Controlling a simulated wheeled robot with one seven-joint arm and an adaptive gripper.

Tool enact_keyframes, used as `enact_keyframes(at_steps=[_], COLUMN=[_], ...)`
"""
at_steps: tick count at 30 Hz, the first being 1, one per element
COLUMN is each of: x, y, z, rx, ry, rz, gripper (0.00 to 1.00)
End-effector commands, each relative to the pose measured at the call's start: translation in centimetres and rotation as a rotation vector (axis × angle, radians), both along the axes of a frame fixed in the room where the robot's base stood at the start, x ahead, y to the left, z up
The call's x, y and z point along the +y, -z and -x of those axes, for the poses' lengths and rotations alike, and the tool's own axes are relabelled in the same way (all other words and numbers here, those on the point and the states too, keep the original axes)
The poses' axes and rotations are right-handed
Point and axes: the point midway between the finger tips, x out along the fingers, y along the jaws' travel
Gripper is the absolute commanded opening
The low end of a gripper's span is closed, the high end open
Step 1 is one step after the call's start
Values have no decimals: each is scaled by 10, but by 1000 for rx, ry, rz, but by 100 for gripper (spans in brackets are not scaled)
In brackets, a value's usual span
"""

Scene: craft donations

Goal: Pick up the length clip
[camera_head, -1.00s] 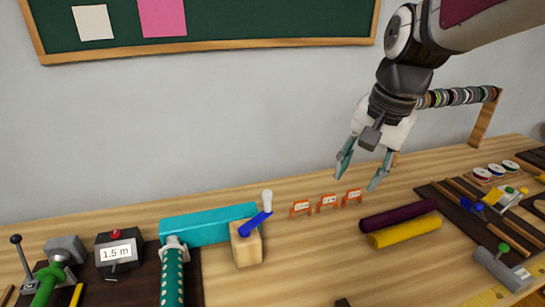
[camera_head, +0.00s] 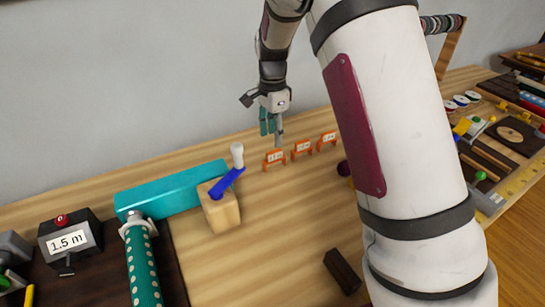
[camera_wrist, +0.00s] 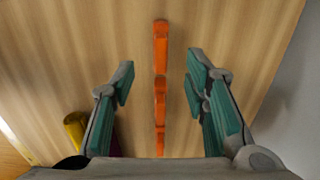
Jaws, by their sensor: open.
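Three orange clips with white labels stand in a row on the wooden table: a left one (camera_head: 274,159), a middle one (camera_head: 302,149) and a right one (camera_head: 328,139). The labels are too small to read surely. My gripper (camera_head: 271,135) is open and empty, just above and behind the left clip. In the wrist view my gripper (camera_wrist: 165,90) points down, with teal finger pads on either side of the orange row. The farthest clip (camera_wrist: 160,42) shows there edge-on, with the other orange pieces (camera_wrist: 159,95) nearer the palm. No finger visibly touches a clip.
A wooden block with a blue lever (camera_head: 222,205) and a teal bar (camera_head: 170,192) stand left of the clips. A yellow roll (camera_wrist: 75,127) lies to one side in the wrist view. A dark block (camera_head: 342,271) lies at the front. My arm hides much of the right.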

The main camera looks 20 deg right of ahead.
Motion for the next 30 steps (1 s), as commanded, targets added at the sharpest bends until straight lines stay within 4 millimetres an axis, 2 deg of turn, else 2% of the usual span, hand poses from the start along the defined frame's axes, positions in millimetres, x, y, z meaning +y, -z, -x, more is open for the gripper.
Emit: enact_keyframes(at_steps=[1, 6, 14, 24, 30], x=[0, 0, -1, -2, -2], y=[12, 39, 57, 100, 104], z=[1, 0, 0, -1, -1], rx=[5, 2, 1, 1, -1], ry=[0, 1, -1, 0, -1], rz=[1, -1, -1, -1, -1], gripper=[42, 42, 42, 42, 42])
